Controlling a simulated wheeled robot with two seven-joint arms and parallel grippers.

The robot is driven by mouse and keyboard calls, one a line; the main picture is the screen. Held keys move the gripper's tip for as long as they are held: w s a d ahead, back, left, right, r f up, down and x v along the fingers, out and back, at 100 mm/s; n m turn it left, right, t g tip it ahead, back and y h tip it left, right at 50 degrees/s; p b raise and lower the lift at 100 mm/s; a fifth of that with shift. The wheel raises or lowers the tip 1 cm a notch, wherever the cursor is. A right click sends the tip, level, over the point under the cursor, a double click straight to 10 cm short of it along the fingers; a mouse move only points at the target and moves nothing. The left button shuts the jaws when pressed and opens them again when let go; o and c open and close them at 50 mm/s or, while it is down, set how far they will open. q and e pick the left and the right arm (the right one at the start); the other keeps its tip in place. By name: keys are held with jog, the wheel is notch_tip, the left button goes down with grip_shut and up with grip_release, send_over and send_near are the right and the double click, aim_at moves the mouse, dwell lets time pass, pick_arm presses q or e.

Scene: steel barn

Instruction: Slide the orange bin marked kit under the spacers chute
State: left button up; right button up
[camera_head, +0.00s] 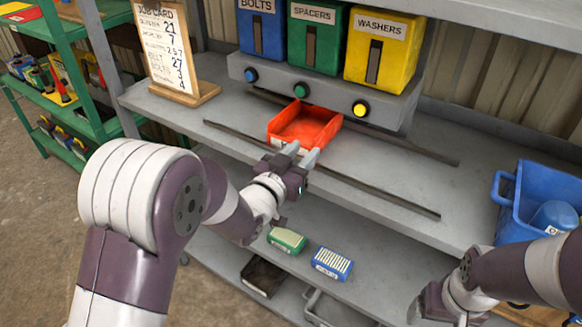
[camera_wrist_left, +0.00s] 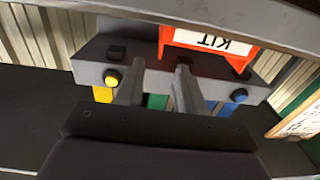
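The orange bin (camera_head: 304,127) sits upright on the shelf between two dark rails, in front of the dispenser with the green button. Its KIT label (camera_wrist_left: 208,42) shows upside down in the left wrist view. The green spacers chute (camera_head: 314,40) stands between the blue bolts chute (camera_head: 262,32) and the yellow washers chute (camera_head: 382,52). My left gripper (camera_head: 301,153) is at the bin's near side, its two fingers apart with nothing between them; whether they touch the bin is unclear. My right gripper (camera_head: 428,308) is at the lower right, its fingers not clearly visible.
The front rail (camera_head: 370,190) runs along the shelf. A job card (camera_head: 168,48) stands at the left and a blue tub (camera_head: 520,205) at the right. Green (camera_head: 287,240) and blue (camera_head: 332,263) boxes lie on the lower shelf.

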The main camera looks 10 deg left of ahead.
pick_arm(q)
jog(key=v, duration=0.5)
jog(key=shift+s+a, duration=0.1)
jog(key=s+a+f+n+g+y+p, duration=0.1)
jog(key=s+a+f+g+y, duration=0.1)
jog(key=s+a+f+g, duration=0.3)
jog(key=s+f+n+g+y+p, duration=0.1)
jog(key=s+f+g+y, duration=0.1)
jog(key=f+g+y, duration=0.3)
jog(key=s+r+n+g+h+p, duration=0.1)
jog(key=s+g+p, duration=0.3)
jog(key=s, duration=0.6)
jog(key=shift+s+d+r+g+h+p, duration=0.2)
jog(key=shift+r+g+h+p, duration=0.15)
jog(key=shift+r+g, duration=0.55)
